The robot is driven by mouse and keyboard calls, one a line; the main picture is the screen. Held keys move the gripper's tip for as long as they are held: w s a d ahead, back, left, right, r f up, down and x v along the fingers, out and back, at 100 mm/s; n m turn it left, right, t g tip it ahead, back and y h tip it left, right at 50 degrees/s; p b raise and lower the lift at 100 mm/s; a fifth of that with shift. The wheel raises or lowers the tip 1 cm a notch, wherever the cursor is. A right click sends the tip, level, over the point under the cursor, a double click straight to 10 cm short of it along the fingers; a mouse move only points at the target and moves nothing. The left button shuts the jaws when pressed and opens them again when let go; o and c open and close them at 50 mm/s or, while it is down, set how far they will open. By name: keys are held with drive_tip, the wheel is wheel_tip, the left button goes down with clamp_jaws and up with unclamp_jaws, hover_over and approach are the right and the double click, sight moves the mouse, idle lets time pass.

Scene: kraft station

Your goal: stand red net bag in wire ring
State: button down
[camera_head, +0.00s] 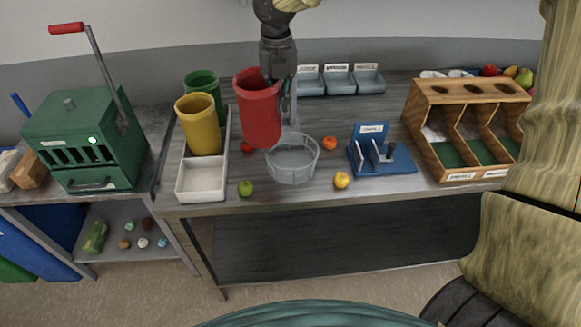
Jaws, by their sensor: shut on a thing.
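The red net bag (258,108) looks like an open-topped red cup and hangs upright, slightly tilted, from my gripper (277,85). My gripper is shut on its right rim, coming from above. The wire ring (293,160) is a grey round basket-like holder near the table's front edge. The bag is above and a little left of the ring, and its lower end overlaps the ring's left edge in the picture. I cannot tell whether they touch. The inside of the ring looks empty.
A white tray (200,182) at the left holds a yellow bag (199,124) and a green bag (202,86). A green apple (246,188), yellow fruit (341,180) and orange fruit (329,143) lie around the ring. A blue fixture (382,158) stands right, beside a wooden bin rack (450,150).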

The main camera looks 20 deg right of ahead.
drive_tip(key=s+d+f, duration=0.1)
drive_tip(key=s+d, duration=0.2)
drive_tip(key=d, duration=0.5)
wheel_tip(320, 180, down, 10)
drive_tip(key=p, duration=0.1)
drive_tip(key=shift+w+a+r+p, duration=0.15)
drive_tip(key=shift+w+r+p, duration=0.05)
drive_tip(key=shift+p, duration=0.2)
drive_tip(key=shift+f, duration=0.3)
drive_tip(key=c, duration=1.6)
unclamp_jaws()
wheel_tip(320, 180, up, 13)
drive_tip(key=shift+f+b, duration=0.2)
drive_tip(key=shift+b, duration=0.95)
